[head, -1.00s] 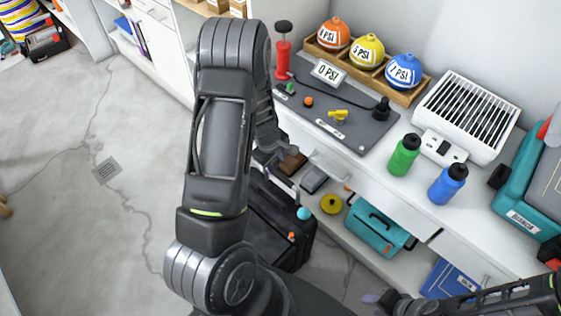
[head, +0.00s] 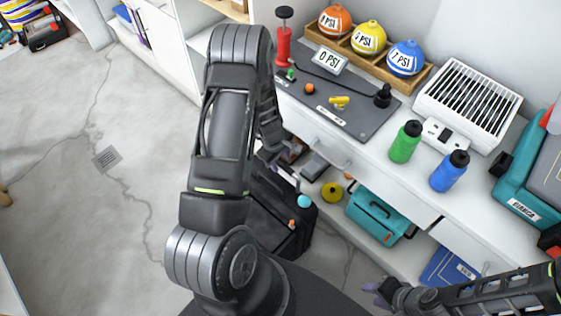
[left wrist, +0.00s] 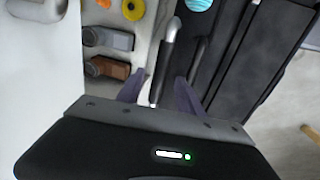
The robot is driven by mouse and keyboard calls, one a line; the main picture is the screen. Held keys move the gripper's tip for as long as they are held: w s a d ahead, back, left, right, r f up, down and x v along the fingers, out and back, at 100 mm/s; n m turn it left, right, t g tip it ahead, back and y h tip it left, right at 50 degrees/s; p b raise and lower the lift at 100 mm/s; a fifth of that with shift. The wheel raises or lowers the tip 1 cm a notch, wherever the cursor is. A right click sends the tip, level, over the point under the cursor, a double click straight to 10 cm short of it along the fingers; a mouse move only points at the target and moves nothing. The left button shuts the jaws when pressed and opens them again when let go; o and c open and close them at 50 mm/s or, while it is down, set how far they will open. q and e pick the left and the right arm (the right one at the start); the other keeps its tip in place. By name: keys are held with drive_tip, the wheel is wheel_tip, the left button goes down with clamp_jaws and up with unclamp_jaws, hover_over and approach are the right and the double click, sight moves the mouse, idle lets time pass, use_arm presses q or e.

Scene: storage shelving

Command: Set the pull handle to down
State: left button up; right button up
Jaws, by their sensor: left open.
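The black suitcase (head: 284,216) stands on the floor against the workbench; it also shows in the left wrist view (left wrist: 248,50). A handle bar (left wrist: 171,42), silver with a dark grip, appears beside the suitcase in the left wrist view and looks like its pull handle, extended. My left gripper (left wrist: 160,88) is open, with its purple fingers on either side of the dark grip. I cannot tell whether they touch it. In the head view my left arm largely hides the handle. My right gripper (head: 376,290) is at the lower right, away from the suitcase; its finger gap is unclear.
The white workbench (head: 385,163) carries a green bottle (head: 405,142), a blue bottle (head: 449,171) and a dark mat (head: 345,95). A teal toolbox (head: 378,215) and a yellow round item (head: 332,193) are on the shelf below.

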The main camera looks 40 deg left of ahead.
use_arm(q)
drive_tip(key=shift+w+f, duration=0.1)
drive_tip(key=shift+f, duration=0.4)
drive_tip(key=shift+c, duration=0.2)
clamp_jaws()
idle(0.9)
